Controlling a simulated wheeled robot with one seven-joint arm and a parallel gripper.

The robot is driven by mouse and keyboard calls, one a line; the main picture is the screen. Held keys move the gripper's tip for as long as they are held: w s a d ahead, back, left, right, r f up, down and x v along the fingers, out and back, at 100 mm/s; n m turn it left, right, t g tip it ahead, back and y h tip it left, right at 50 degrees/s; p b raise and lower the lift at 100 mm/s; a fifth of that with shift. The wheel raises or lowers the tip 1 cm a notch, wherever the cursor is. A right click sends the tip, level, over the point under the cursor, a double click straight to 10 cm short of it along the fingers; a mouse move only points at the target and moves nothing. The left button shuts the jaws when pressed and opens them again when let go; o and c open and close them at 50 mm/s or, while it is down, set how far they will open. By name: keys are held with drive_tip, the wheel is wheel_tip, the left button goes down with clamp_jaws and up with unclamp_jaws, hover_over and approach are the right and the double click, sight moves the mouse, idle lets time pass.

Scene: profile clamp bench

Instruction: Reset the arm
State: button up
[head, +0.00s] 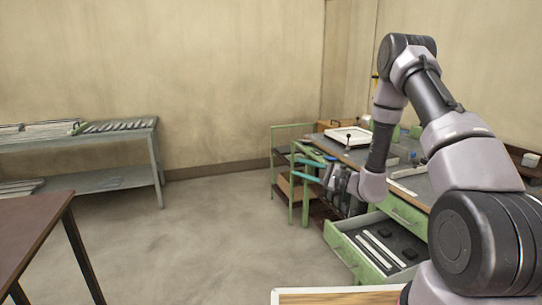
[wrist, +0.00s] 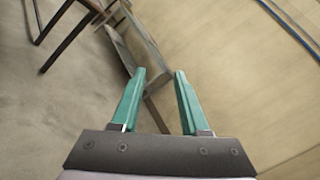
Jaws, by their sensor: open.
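My gripper (wrist: 160,78) shows in the wrist view with two teal fingers spread apart and nothing between them. In the head view my gripper (head: 308,168) is held out to the left of my arm, in front of the green trolley and beside the workbench. The wrist view looks past the fingers to the floor, the wall and a tilted grey shelf table.
The green workbench (head: 405,212) at right has an open drawer (head: 340,243) holding pale bars and dark pieces. A green trolley (head: 291,128) stands behind my gripper. A grey shelf table (head: 110,180) and a brown table (head: 35,225) stand left. The middle floor is clear.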

drive_tip(key=s+a+r+n+g+h, duration=0.2)
drive_tip(key=s+r+n+g+h, duration=0.2)
drive_tip(key=s+r+n+g, duration=0.95)
drive_tip(key=s+d+r+m+t+h, duration=0.3)
drive_tip(key=s+d+r+t+h, duration=0.7)
drive_tip(key=s+d+r, duration=0.4)
drive_tip(key=s+d+t, duration=0.1)
drive_tip(key=s, duration=0.1)
drive_tip(key=shift+s+d+r+m+t+h, duration=0.15)
drive_tip(key=shift+s+d+m+t+h, duration=0.2)
drive_tip(key=shift+h, duration=0.05)
